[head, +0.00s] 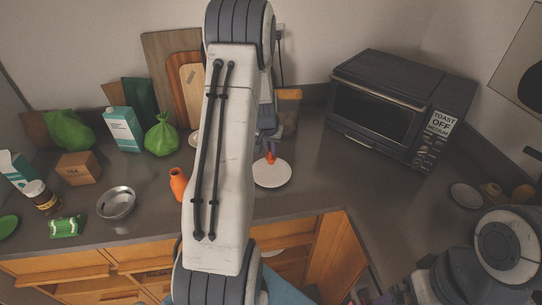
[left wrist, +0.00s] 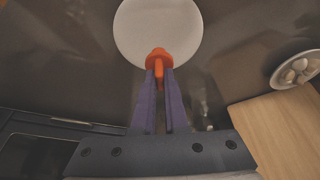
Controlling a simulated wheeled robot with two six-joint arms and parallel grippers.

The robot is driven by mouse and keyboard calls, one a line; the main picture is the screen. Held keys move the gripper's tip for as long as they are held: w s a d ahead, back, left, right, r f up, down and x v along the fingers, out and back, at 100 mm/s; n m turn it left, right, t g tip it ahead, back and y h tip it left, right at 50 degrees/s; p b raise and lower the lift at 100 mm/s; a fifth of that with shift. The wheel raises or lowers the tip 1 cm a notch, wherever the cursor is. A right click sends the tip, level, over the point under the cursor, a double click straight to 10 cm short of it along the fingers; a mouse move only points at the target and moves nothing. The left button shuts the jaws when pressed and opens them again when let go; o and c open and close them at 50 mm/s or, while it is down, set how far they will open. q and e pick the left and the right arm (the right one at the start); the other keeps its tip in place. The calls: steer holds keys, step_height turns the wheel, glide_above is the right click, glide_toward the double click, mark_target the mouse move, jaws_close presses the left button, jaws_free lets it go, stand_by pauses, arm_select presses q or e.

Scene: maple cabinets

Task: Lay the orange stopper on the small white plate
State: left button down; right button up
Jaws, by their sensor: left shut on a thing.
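The orange stopper (head: 270,159) is held between the purple fingers of my left gripper (head: 271,151). In the left wrist view the stopper (left wrist: 157,56) is at the fingertips of that gripper (left wrist: 159,72), which is shut on it. The round white plate (head: 272,175) lies on the dark counter, and the stopper shows over its far part. In the left wrist view the stopper overlaps the near edge of the plate (left wrist: 158,25). I cannot tell whether the stopper touches the plate. My right gripper is not clearly in view.
An orange bottle (head: 178,184) and a metal bowl (head: 116,203) stand to the left. A black toaster oven (head: 385,105) stands at the back right, with a pale dish (head: 466,196) farther right. Cutting boards (head: 166,65) lean on the wall. The counter right of the plate is clear.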

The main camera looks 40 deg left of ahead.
mark_target(271, 158)
arm_select(q)
step_height(271, 158, down, 4)
steer(key=shift+r+p, duration=0.25)
steer(key=shift+p, duration=0.2)
steer(key=shift+f, duration=0.3)
steer(key=shift+f, duration=0.15)
steer(key=c, duration=0.9)
jaws_free()
steer(key=shift+c, duration=0.2)
